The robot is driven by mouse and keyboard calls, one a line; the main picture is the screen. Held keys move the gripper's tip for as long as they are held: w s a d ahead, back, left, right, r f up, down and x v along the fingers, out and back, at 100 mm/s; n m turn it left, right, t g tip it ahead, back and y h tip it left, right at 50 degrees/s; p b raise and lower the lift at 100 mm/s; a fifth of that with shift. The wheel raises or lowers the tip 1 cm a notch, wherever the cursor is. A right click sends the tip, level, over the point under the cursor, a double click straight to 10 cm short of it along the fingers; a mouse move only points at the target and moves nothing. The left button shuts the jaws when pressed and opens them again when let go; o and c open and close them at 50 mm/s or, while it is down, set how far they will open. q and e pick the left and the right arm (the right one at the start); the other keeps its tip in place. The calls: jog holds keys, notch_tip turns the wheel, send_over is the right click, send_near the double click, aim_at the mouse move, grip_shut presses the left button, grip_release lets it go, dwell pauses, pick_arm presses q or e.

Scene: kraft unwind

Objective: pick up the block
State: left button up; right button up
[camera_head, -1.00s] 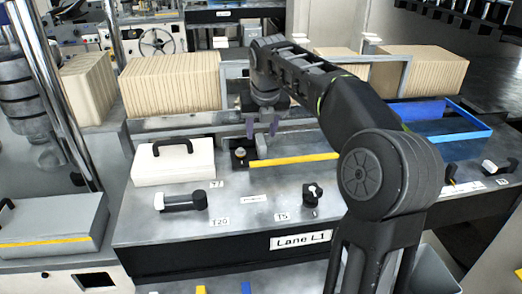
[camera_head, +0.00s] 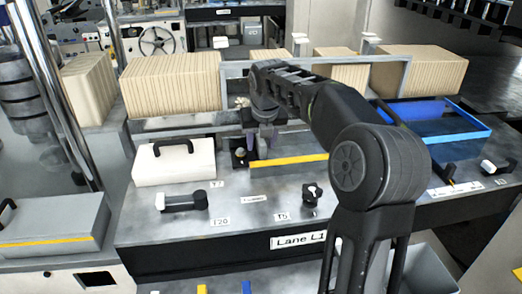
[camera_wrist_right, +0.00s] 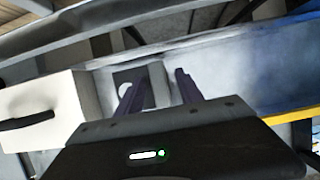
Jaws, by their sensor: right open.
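A small grey block-like piece with a dark face (camera_wrist_right: 158,80) sits at and between the fingers of my right gripper (camera_wrist_right: 158,92) in the right wrist view. In the head view a small dark block with a round top (camera_head: 239,157) stands on the grey bench, just left of the yellow strip. My right gripper (camera_head: 262,138) points down beside and behind it, with its two purple fingers apart. Contact between fingers and block cannot be made out. My left gripper is out of view.
A white case with a black handle (camera_head: 174,162) stands left of the gripper. A yellow strip (camera_head: 290,160) runs to its right, and a blue tray (camera_head: 470,137) lies farther right. Rows of tan cardboard (camera_head: 172,84) stand behind. Knobs (camera_head: 312,193) are on the bench front.

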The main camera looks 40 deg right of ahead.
jog(key=shift+c, duration=0.3)
grip_shut()
dwell(0.3)
